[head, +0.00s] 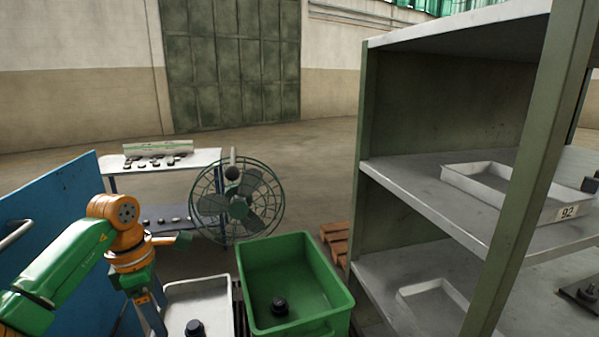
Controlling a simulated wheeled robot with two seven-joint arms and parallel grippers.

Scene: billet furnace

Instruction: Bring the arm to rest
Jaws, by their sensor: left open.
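My left arm comes in from the left, green with an orange wrist. Its gripper (138,318) points down at the lower left, with its fingers spread apart and nothing seen between them. The fingertips run close to the bottom edge of the picture. It is just left of a white tray (205,287); whether it touches the tray I cannot tell. My right gripper is not in view.
A black knobbed part (195,328) is in the white tray. Another (279,306) lies in the green crate (327,272). A blue panel (62,205) stands left, a caged fan (240,200) and cart (205,158) behind. A shelf rack (412,203) with trays fills the right.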

